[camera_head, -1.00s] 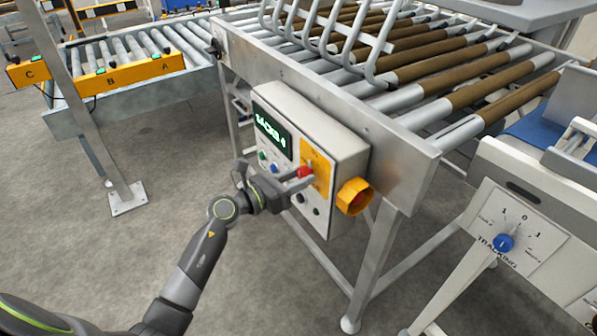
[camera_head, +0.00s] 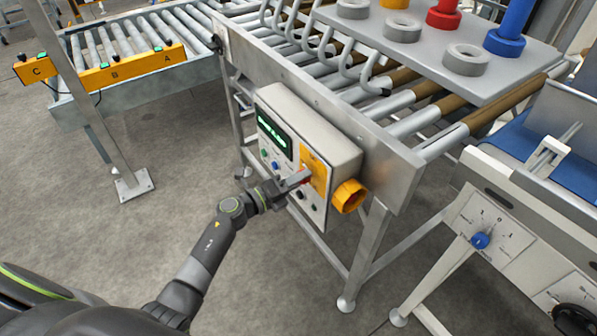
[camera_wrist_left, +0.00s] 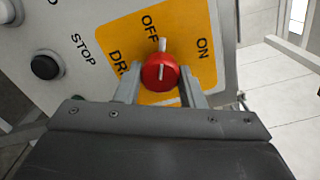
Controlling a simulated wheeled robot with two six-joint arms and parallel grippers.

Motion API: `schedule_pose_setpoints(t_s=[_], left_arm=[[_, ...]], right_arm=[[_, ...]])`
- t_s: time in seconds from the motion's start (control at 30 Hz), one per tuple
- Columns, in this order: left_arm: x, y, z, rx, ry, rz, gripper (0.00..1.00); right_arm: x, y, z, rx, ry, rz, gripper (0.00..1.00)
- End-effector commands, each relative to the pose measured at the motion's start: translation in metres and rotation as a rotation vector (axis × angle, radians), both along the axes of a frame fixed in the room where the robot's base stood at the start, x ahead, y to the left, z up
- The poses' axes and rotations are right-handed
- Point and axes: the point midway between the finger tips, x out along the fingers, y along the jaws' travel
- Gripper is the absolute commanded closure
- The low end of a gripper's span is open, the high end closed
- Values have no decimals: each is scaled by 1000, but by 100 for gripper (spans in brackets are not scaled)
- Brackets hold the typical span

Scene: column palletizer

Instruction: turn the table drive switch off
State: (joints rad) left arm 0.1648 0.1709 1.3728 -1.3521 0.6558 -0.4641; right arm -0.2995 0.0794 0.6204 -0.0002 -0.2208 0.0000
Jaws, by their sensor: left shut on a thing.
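The table drive switch is a red round knob with a pale pointer line, clear in the left wrist view (camera_wrist_left: 158,74). It sits on a yellow plate (camera_wrist_left: 205,75) marked OFF and ON. The pointer line points up beside the word OFF, slightly to its ON side. My left gripper (camera_wrist_left: 160,84) has a finger on each side of the knob and is shut on it. In the head view my left gripper (camera_head: 303,178) is at the yellow plate (camera_head: 318,166) of the control box (camera_head: 325,140) and hides most of the knob. My right gripper is not in view.
A black STOP button (camera_wrist_left: 46,66) is left of the plate. A yellow-orange round part (camera_head: 349,196) juts from the box's right side. A blue dial (camera_head: 480,241) is on the machine at right. A grey board (camera_head: 535,68) with coloured rings lies above the rollers.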

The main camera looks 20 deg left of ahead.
Motion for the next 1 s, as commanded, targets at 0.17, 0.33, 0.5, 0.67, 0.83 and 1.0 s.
schedule_pose_setpoints(t_s=[0.17,0.33,0.5,0.67,0.83,1.0], left_arm=[[0,0,4,-120,96,1,87],[0,0,3,-211,167,0,87],[0,0,2,-276,217,1,87],[0,0,1,-314,247,1,87],[0,0,0,-329,259,1,87],[0,0,0,-333,262,1,87]], right_arm=[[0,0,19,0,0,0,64],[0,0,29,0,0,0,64],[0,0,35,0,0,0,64],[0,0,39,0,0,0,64],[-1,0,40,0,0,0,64],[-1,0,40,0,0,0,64]])
